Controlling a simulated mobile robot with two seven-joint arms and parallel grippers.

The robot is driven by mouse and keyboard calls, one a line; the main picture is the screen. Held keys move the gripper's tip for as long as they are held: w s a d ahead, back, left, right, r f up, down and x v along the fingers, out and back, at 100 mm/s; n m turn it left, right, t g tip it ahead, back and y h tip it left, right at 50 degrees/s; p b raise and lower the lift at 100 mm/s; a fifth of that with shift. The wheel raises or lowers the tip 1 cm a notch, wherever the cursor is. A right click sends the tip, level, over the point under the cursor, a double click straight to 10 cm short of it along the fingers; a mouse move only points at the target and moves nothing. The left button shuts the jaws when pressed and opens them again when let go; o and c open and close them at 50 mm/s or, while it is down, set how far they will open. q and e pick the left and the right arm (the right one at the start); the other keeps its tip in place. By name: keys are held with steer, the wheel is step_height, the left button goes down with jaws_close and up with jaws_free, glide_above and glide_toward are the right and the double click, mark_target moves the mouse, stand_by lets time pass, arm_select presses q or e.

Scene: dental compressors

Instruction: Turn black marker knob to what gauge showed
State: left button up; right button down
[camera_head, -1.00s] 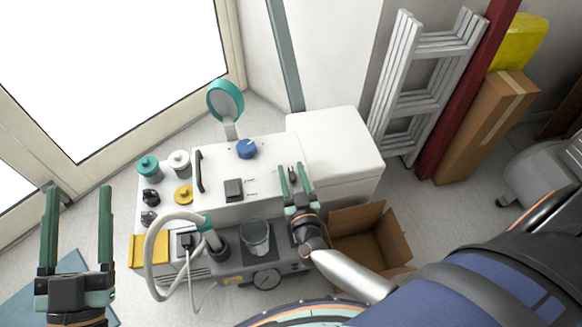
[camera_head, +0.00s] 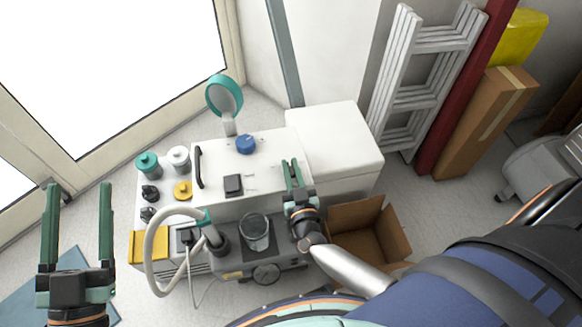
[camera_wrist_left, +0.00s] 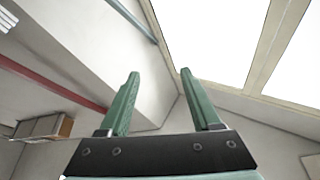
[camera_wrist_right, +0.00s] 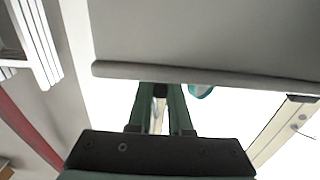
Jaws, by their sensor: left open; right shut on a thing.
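My right gripper (camera_head: 291,164) is shut on a small dark knob at the right end of the compressor's white top panel. The knob is mostly hidden between the fingers, so its marker cannot be read. In the right wrist view, the fingers (camera_wrist_right: 160,92) are close together with a dark bit between them. A round gauge (camera_head: 266,274) sits low on the compressor's front; its needle is too small to read. My left gripper (camera_head: 77,190) is open and empty, at the left, away from the compressor; its spread fingers also show in the left wrist view (camera_wrist_left: 160,85).
The top panel also carries a blue knob (camera_head: 246,145), a black switch (camera_head: 233,185) and a black handle (camera_head: 199,168). A clear cup (camera_head: 256,233) and a pale hose (camera_head: 152,250) are in front. An open cardboard box (camera_head: 366,238) stands right of the compressor.

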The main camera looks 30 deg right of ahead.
arm_select(q)
steer(key=shift+f, duration=0.1)
arm_select(e)
steer(key=shift+y, duration=0.3)
steer(key=n+y, duration=0.2)
steer(key=shift+d+t+y, duration=0.1)
steer(key=shift+t+y, duration=0.2)
steer(key=shift+n+y, duration=0.5)
steer(key=shift+y, duration=0.1)
steer(key=n+y+b, duration=0.1)
steer(key=n+y, duration=0.1)
steer(key=y, duration=0.1)
steer(key=shift+f+y, duration=0.15)
steer(key=shift+y, duration=0.25)
steer(key=n+g+y+b, duration=0.1)
steer(key=n+y+b, duration=0.1)
steer(key=shift+y, duration=0.3)
steer(key=shift+n+g+y+b, duration=0.6)
steer(key=shift+n+y+b, duration=0.2)
steer(key=shift+y+b, duration=0.35)
arm_select(q)
steer(key=s+d+r+m+t+h, duration=0.1)
steer(key=s+r+m+h, duration=0.4)
steer(key=h, duration=0.2)
steer(key=shift+s+d, duration=0.15)
steer(key=shift+s, duration=0.25)
arm_select(e)
steer(key=shift+y, duration=0.25)
arm_select(q)
steer(key=shift+r, duration=0.1)
